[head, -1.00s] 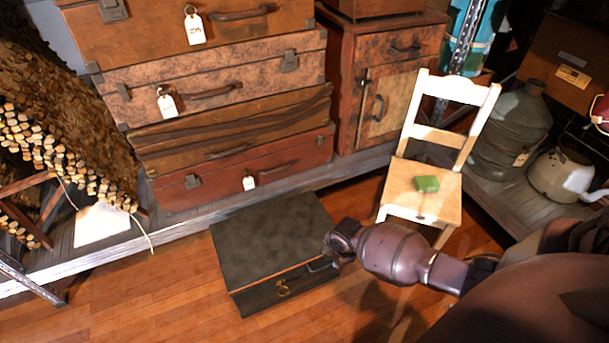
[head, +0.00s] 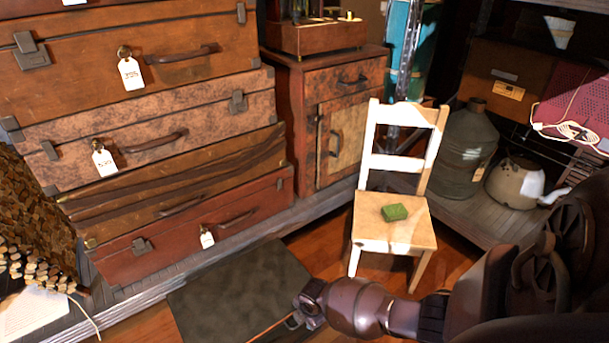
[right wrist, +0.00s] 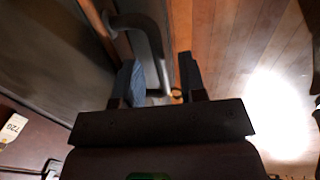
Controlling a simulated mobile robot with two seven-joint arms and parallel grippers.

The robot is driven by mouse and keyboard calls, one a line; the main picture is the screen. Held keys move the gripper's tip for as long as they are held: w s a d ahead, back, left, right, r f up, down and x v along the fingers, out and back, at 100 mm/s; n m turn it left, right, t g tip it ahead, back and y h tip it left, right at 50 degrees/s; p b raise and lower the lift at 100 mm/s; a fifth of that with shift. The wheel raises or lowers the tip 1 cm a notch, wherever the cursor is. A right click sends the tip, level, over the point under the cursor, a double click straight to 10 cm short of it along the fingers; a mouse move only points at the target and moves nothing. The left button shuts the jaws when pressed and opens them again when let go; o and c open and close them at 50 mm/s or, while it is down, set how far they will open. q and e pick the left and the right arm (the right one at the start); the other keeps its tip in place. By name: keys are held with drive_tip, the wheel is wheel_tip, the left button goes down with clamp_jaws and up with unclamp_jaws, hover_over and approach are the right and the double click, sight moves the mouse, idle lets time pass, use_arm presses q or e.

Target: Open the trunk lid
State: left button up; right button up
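The dark grey-green trunk (head: 235,290) lies on the floor in the head view, its lid lying flat. The bottom of the picture cuts off its front. My right gripper (head: 297,320) is at the trunk's front right edge. My left gripper is not in view.
A cream chair (head: 392,225) with a green block (head: 395,212) on its seat stands right of the trunk. Stacked suitcases (head: 190,225) on a low platform rise behind it. A wooden cabinet (head: 340,125) and a metal can (head: 462,150) stand further back.

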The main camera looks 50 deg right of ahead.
drive_tip(key=shift+w+f, duration=0.1)
clamp_jaws()
idle(0.4)
